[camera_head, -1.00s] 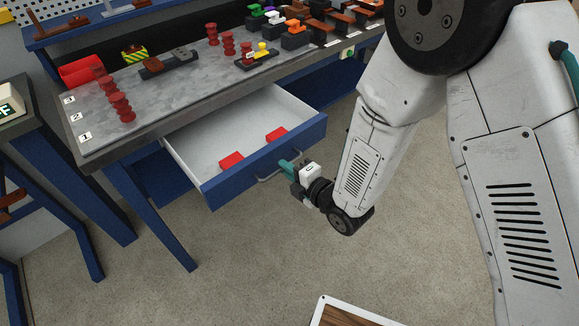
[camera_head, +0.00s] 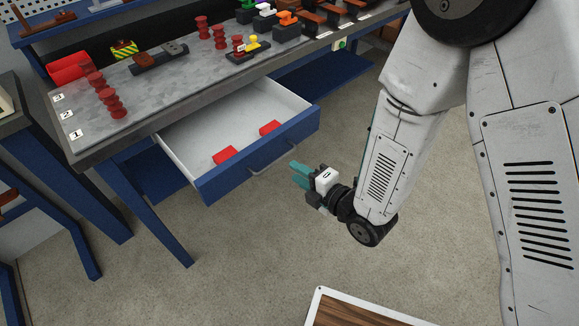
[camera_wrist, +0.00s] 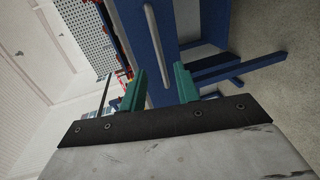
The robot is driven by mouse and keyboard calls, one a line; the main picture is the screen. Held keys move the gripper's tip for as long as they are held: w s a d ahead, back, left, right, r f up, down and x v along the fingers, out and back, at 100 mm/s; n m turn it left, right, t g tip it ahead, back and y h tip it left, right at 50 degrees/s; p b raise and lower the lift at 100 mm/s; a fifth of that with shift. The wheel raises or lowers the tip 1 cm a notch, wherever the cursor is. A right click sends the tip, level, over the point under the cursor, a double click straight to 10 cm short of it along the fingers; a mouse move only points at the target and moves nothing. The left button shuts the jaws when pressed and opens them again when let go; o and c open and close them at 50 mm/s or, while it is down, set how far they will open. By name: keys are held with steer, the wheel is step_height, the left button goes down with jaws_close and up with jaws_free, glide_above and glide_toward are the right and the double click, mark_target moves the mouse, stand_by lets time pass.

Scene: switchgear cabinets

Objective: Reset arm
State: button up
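My gripper (camera_head: 299,174) is in front of and to the right of the open drawer (camera_head: 222,186), apart from its handle (camera_head: 272,161). In the wrist view, its two teal fingers (camera_wrist: 160,88) stand apart with nothing between them. The blue drawer front and its pale bar handle (camera_wrist: 151,45) lie ahead of the fingers in that view. The drawer is pulled out from under the workbench and holds two red blocks, one at the left (camera_head: 225,155) and one at the right (camera_head: 271,128).
Blue bench legs (camera_head: 150,215) stand at the left. A wood-topped board (camera_head: 355,313) shows at the bottom. The floor between is clear.

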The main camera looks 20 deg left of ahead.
steer(key=shift+s+d+r, duration=0.1)
steer(key=shift+s+d, duration=0.05)
steer(key=shift+d, duration=0.2)
stand_by(0.3)
